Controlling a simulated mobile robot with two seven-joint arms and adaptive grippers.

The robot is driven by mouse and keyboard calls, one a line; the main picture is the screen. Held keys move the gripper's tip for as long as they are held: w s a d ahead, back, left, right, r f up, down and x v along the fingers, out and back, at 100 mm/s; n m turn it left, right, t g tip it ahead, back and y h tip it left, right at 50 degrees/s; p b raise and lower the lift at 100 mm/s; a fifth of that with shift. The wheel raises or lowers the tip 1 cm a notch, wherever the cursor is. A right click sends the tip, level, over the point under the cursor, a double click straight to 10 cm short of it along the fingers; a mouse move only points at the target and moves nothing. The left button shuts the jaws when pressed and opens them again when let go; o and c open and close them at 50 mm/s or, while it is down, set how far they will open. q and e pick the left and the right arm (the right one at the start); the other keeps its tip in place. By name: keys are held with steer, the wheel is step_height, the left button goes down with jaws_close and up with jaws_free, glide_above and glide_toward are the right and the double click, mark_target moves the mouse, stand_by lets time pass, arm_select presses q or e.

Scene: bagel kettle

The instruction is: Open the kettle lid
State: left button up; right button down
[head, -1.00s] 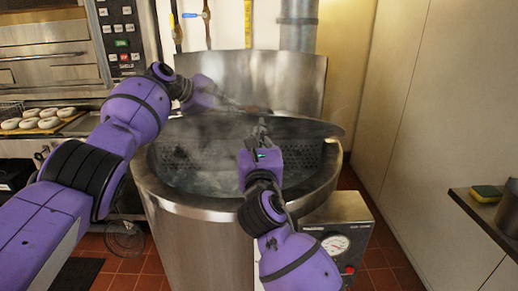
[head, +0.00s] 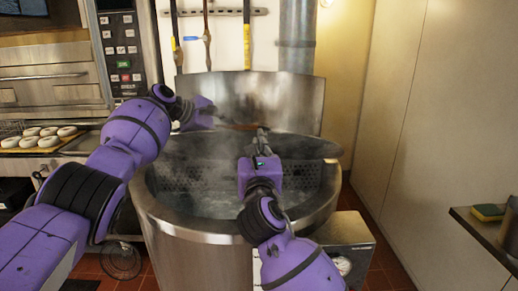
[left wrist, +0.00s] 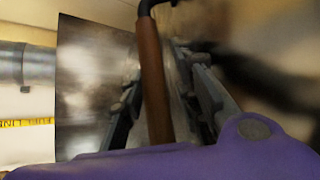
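The large steel kettle (head: 190,225) stands in the middle of the head view, with steaming water inside. Its lid (head: 312,147) is tilted up over the back of the opening, and the front part is uncovered. My left gripper (head: 248,128) reaches across from the left to the lid's brown handle. In the left wrist view the brown handle (left wrist: 153,80) runs between the two fingers, which look closed around it. My right gripper (head: 262,132) points away from me over the kettle, close to the lid and handle. Its fingertips are too small to tell whether they are apart.
A steel panel (head: 290,100) stands upright behind the kettle. A control box (head: 340,235) sits at its right front. Bagels (head: 50,132) lie on a board at left beneath the oven. A sponge (head: 488,212) lies on the right counter. Cabinets line the right wall.

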arm_select(q)
steer(key=shift+s+f, duration=0.2)
steer(key=shift+f, duration=0.15)
